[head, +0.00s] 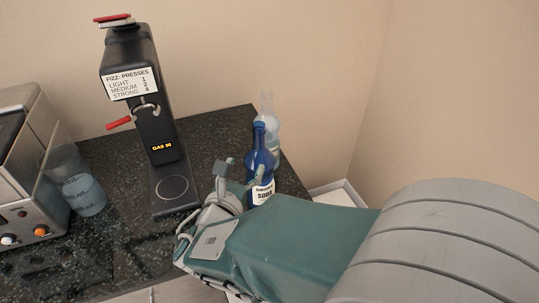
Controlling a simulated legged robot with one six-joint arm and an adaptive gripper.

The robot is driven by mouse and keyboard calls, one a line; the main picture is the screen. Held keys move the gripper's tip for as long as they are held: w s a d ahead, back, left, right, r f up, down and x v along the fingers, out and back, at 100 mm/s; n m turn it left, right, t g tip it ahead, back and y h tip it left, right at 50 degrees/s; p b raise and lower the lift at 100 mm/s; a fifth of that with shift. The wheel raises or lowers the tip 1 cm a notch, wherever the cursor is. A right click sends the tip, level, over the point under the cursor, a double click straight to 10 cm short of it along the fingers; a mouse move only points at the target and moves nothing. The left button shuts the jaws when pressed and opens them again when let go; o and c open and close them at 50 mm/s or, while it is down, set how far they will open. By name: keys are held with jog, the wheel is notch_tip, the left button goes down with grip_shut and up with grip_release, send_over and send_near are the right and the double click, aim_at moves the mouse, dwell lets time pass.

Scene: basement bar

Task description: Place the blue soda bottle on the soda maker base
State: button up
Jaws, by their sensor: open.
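The blue soda bottle (263,157) stands upright near the counter's right edge, its lower part partly hidden by my arm. The black soda maker (139,98) stands to its left, with a round ring on its base (172,191); the base is empty. My gripper (228,172) is open, just left of the blue bottle's lower half. One finger shows near the bottle's label. I cannot tell whether it touches the bottle.
A clear bottle (268,107) stands right behind the blue one. A clear jug (80,185) and a steel machine (24,165) are at the left. The dark counter (215,140) is clear between soda maker and bottles. A white bin-like object (338,192) is beyond the right edge.

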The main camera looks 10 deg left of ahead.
aim_at(260, 148)
jog(key=shift+w, duration=0.65)
jog(key=w, duration=0.1)
jog(key=w+d, duration=0.1)
jog(key=w, duration=0.1)
jog(key=w+d+r, duration=0.1)
jog(key=w, duration=0.1)
jog(key=shift+d, duration=0.1)
jog(key=shift+w, duration=0.3)
jog(key=shift+w+a, duration=0.1)
jog(key=shift+a, duration=0.45)
jog(key=shift+c, duration=0.3)
jog(key=shift+d, duration=0.25)
grip_shut()
jog(key=shift+d+r, duration=0.15)
